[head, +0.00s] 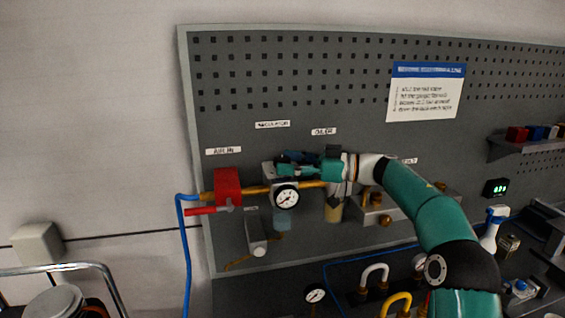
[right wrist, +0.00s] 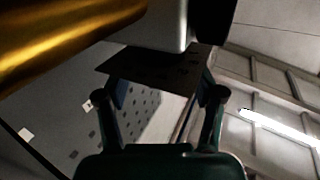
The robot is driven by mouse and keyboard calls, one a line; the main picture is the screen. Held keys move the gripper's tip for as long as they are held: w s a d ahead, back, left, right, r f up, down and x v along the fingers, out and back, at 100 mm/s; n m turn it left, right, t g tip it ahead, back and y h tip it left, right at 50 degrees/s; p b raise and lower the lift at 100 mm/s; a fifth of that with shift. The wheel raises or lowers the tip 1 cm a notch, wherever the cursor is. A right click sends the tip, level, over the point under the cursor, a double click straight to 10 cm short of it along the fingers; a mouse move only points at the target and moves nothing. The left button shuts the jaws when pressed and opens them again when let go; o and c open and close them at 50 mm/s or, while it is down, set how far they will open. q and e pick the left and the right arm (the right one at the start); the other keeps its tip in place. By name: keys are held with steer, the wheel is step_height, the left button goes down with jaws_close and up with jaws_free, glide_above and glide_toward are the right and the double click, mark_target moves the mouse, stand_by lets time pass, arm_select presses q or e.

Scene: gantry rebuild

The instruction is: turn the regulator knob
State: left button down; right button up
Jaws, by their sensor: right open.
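The regulator (head: 268,172) is a grey block on the pegboard under a small label, with a round white gauge (head: 286,197) on its front and a bluish bowl below it. My right gripper (head: 288,164) comes in from the right and lies across the top front of the regulator. It is open. In the right wrist view its two fingers (right wrist: 163,92) stand apart, with a dark flat piece across their tips and a pale grey body (right wrist: 158,22) just beyond. The regulator knob cannot be made out clearly; my gripper covers that area in the head view. My left gripper is not in view.
A brass pipe (head: 256,190) runs by the regulator; it looms close in the wrist view (right wrist: 60,35). A red valve block (head: 227,186) with a red lever is left. A filter bowl (head: 334,209) and manifold (head: 379,212) are right.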

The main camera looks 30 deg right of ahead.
steer(key=v, duration=1)
